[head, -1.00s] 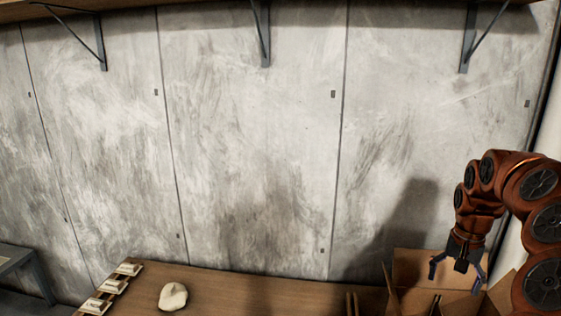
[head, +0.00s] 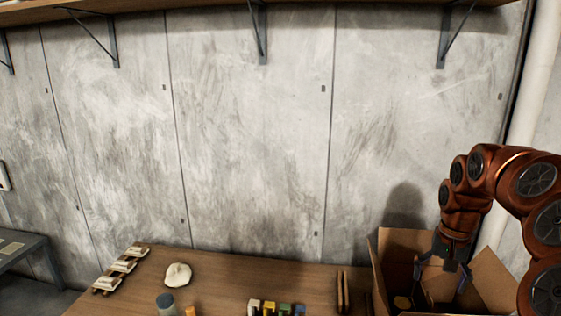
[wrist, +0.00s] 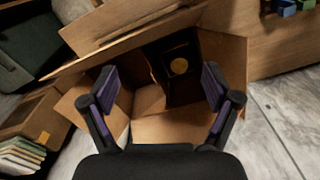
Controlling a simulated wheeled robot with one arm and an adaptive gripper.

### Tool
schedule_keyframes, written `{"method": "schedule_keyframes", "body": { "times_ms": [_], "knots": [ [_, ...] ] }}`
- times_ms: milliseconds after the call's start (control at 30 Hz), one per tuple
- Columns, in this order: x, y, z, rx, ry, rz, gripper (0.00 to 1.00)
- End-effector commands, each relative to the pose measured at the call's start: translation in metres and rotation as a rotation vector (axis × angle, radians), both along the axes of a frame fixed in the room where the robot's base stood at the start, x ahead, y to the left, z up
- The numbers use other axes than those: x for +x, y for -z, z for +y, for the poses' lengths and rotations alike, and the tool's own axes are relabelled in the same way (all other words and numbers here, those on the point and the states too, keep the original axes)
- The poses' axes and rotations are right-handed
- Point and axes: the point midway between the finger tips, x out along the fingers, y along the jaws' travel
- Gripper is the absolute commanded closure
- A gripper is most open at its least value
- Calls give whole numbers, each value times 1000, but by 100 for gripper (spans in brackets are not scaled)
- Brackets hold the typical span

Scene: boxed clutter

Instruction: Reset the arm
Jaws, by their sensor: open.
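My gripper (head: 441,277) is at the right, above the open cardboard box (head: 388,247), pointing down. In the wrist view my gripper (wrist: 160,88) has its two fingers spread wide with nothing between them. The cardboard box also shows in the wrist view (wrist: 160,130) with its flaps out.
A wooden table (head: 230,276) holds a pale lump (head: 177,275), a row of small white-topped pieces (head: 121,265), a grey-lidded jar (head: 166,301) and several coloured blocks (head: 276,308). Upright wooden slats (head: 342,291) stand left of the box. A shelf (head: 200,5) runs along the wall above.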

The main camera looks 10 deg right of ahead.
Motion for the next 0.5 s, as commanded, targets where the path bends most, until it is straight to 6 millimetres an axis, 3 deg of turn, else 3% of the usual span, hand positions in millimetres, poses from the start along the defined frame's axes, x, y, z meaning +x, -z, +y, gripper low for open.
{"method": "schedule_keyframes", "body": {
  "times_ms": [267, 500],
  "knots": [
    [-6, 1, 62, 8, -156, -3, 12],
    [-40, 15, 147, 13, -367, 17, 12]
  ]
}}
